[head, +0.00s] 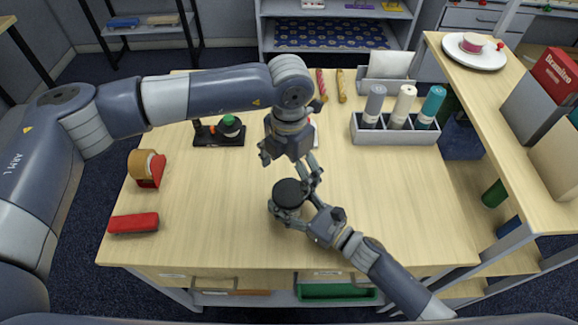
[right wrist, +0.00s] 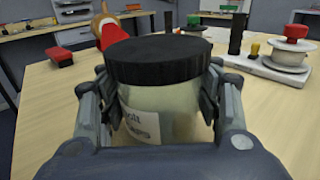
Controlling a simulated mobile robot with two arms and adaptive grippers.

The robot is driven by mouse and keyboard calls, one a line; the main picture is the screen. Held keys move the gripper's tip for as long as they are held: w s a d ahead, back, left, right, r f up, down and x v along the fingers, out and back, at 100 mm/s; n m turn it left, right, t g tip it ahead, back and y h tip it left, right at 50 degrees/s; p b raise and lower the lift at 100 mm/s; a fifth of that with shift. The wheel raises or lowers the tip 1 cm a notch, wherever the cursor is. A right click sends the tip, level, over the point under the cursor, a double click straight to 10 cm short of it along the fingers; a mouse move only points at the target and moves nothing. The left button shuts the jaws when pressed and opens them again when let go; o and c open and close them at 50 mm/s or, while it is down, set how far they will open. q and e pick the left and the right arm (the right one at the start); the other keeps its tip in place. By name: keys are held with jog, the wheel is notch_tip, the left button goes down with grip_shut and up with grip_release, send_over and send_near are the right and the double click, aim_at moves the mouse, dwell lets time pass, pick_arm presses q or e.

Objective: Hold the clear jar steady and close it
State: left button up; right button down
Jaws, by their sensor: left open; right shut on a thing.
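The clear jar (right wrist: 150,120) stands on the table with a printed label on its side and pale contents. Its black lid (right wrist: 158,60) sits on top and looks about level; I cannot tell how tightly it is on. In the head view the lid (head: 289,193) hides most of the jar. My right gripper (head: 293,200) is shut around the jar's body, a finger on each side just below the lid. My left gripper (head: 291,168) is open and empty, pointing down just above and behind the lid. Its fingers are apart from each other.
A tape dispenser (head: 148,168) and red stapler (head: 134,223) lie at the left. A black stand with a green-topped item (head: 230,125) is behind. A grey holder (head: 396,133) with several bottles stands back right.

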aim_at(289, 192)
pick_arm(q)
notch_tip(289, 192, down, 7)
dwell(0.3)
jog(key=c, duration=1.1)
jog(key=m, duration=0.5)
jog(key=o, duration=1.3)
jog(key=shift+r, duration=0.1)
notch_tip(289, 192, up, 12)
jog(key=shift+f, duration=0.1)
